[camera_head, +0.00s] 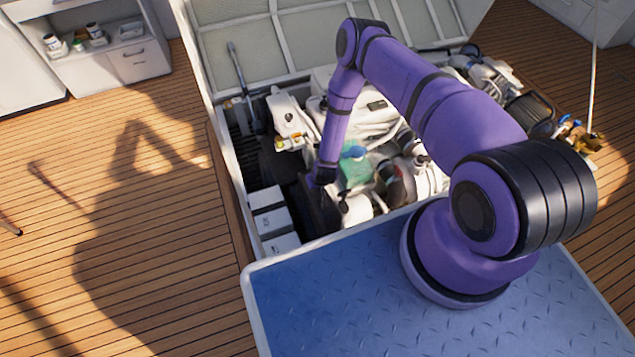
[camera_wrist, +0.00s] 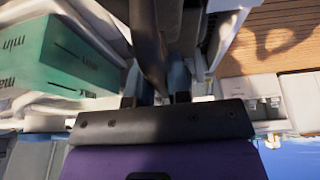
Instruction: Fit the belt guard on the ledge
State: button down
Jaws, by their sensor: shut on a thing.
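My gripper (camera_head: 322,178) reaches down into the open engine hatch, left of a green tank with a blue cap (camera_head: 356,168). In the wrist view its two fingers (camera_wrist: 160,82) are shut on a dark, curved piece, which I take to be the belt guard (camera_wrist: 149,42). The piece extends away from the fingers among the engine parts. In the head view a black shape (camera_head: 318,208) below the gripper looks like the same guard, but its outline merges with dark parts nearby. I cannot make out the ledge or whether the guard touches it.
White boxes (camera_head: 268,212) stand along the hatch's left side. The green tank (camera_wrist: 65,50) is close on the left in the wrist view. White engine parts and pipes crowd the hatch. The raised lid (camera_head: 240,62) is behind; open wooden deck (camera_head: 110,200) lies left.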

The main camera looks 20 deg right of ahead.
jog(key=shift+f, duration=0.25)
dwell(0.4)
jog(key=c, duration=1)
grip_release()
jog(key=v, duration=1)
jog(key=shift+s+r, duration=0.2)
jog(key=shift+r, duration=0.15)
